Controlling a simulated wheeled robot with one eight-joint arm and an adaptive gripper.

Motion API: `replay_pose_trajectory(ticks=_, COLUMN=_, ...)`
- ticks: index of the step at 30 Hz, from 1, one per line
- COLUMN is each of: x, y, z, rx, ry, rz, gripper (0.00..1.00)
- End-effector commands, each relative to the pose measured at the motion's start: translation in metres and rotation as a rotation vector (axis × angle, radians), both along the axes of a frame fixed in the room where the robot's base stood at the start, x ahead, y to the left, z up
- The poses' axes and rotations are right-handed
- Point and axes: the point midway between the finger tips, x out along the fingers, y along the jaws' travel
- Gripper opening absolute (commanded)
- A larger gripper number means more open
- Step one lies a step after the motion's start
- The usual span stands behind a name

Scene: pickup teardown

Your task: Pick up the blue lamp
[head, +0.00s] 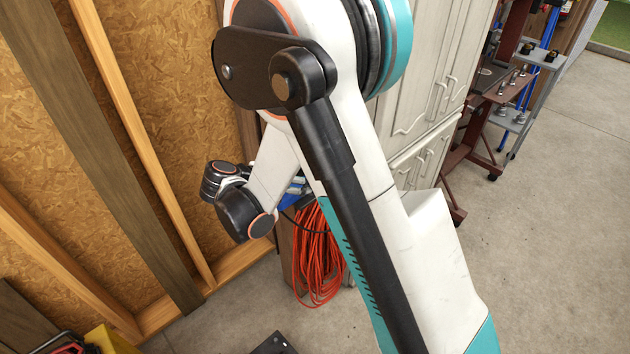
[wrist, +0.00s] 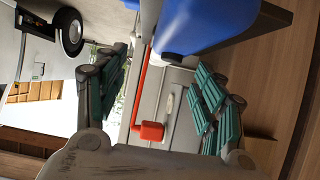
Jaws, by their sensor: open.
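A large blue object (wrist: 205,25), which may be the blue lamp, fills the top middle of the wrist view. Only part of it shows, cut off by the top edge. My gripper (wrist: 160,66) is open, with its green-padded fingers spread to left and right. Nothing is held between them. The blue object is beyond the fingertips, nearer the right finger; I cannot tell whether they touch. In the head view, a small patch of blue (head: 290,199) shows beside my arm, mostly hidden. My gripper cannot be made out there.
A coiled orange cord (head: 316,262) hangs below the blue patch. White cabinets (head: 420,100) stand behind my arm. A stud wall (head: 160,120) is at left. A red-orange part (wrist: 149,131) lies between the fingers in the wrist view, farther off.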

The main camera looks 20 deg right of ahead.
Motion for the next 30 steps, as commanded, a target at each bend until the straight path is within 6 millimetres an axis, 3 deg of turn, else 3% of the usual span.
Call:
replay_pose_trajectory(ticks=10, x=0.020, y=-0.030, z=-0.027, rx=0.000, ry=-0.001, rz=-0.003, gripper=0.63)
replay_pose_trajectory(ticks=19, x=0.022, y=-0.035, z=-0.028, rx=0.000, ry=0.000, rz=0.000, gripper=0.63)
replay_pose_trajectory(ticks=27, x=0.022, y=-0.035, z=-0.028, rx=0.000, ry=0.000, rz=0.000, gripper=0.02)
replay_pose_trajectory(ticks=30, x=0.022, y=-0.035, z=-0.028, rx=-0.001, ry=0.000, rz=0.000, gripper=0.00)
